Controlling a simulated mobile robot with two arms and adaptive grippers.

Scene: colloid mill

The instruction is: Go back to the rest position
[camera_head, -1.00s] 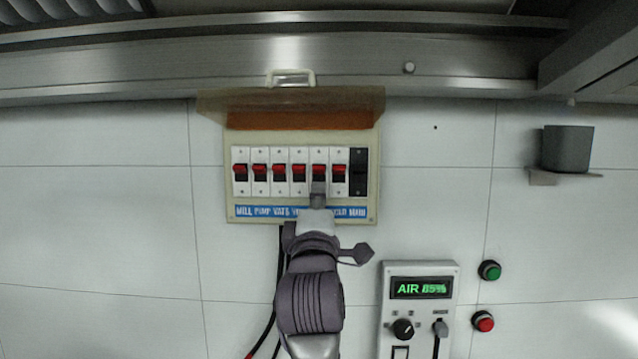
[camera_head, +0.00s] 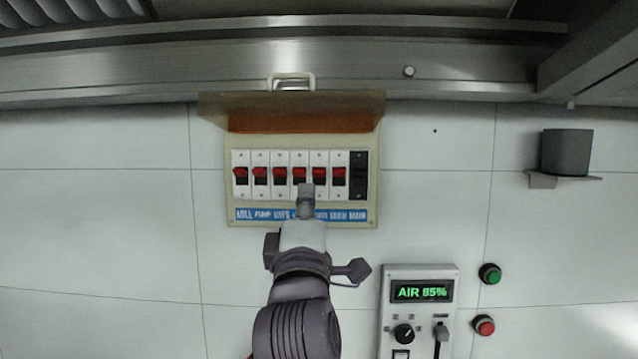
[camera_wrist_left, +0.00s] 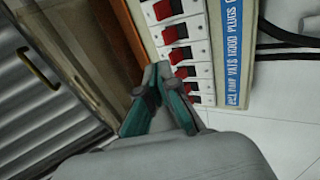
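My left gripper (camera_head: 306,192) comes up from below in the head view, in front of the lower part of the breaker panel (camera_head: 231,205). In the left wrist view its two fingers (camera_wrist_left: 163,78) meet at the tips, with nothing seen between them. The tips show against the row of red and black switches (camera_wrist_left: 175,32), and I cannot tell whether they touch. The panel has several white switches with red tops (camera_head: 260,173) and one black switch (camera_head: 359,176) at the right. The gripper hides part of the blue label strip (camera_head: 258,214). My right gripper is not in view.
The panel's brown lid (camera_head: 292,106) stands open above the switches. An air control box (camera_head: 420,273) is at the lower right, beside green (camera_head: 490,274) and red (camera_head: 483,325) buttons. A grey cup (camera_head: 566,152) sits on a wall shelf. The wall left of the panel is clear.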

